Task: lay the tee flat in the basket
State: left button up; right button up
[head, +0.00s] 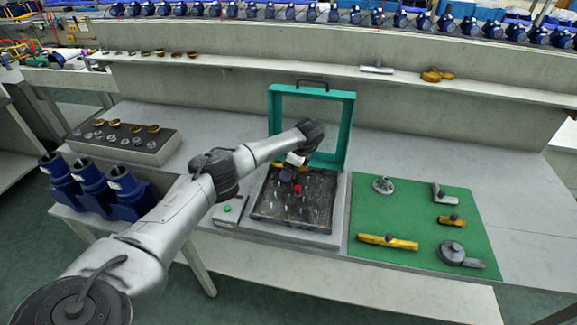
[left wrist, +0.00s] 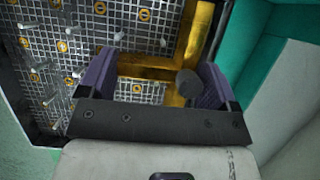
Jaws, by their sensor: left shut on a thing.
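The basket (head: 262,210) is a dark wire-mesh tray with upright pegs. It sits in the grey station under a raised teal frame. My left gripper (head: 289,172) is over the basket's far part, pointing down. In the left wrist view my left gripper (left wrist: 153,88) has its purple fingers around the yellow tee (left wrist: 198,38), whose dark knob sits between them. The tee's long bar runs along the edge of the basket mesh (left wrist: 95,30), and its branch reaches across the mesh. I cannot tell whether it touches the mesh. The arm hides most of the tee in the head view.
The teal frame (head: 349,125) stands behind the basket. A red knob (head: 297,191) shows in the basket. Right of it, a green mat (head: 400,205) holds several metal and yellow parts. Blue pumps (head: 95,183) stand at the left. The far right tabletop is clear.

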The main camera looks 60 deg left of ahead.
pick_arm(q)
jog(key=shift+f, duration=0.55)
jog(key=shift+f+b, duration=0.45)
jog(key=shift+f, duration=0.35)
jog(key=o, duration=1.2)
jog(key=shift+c, duration=0.2)
jog(key=p+v, duration=0.2)
jog(key=v, duration=1.2)
jog(key=shift+r, duration=0.2)
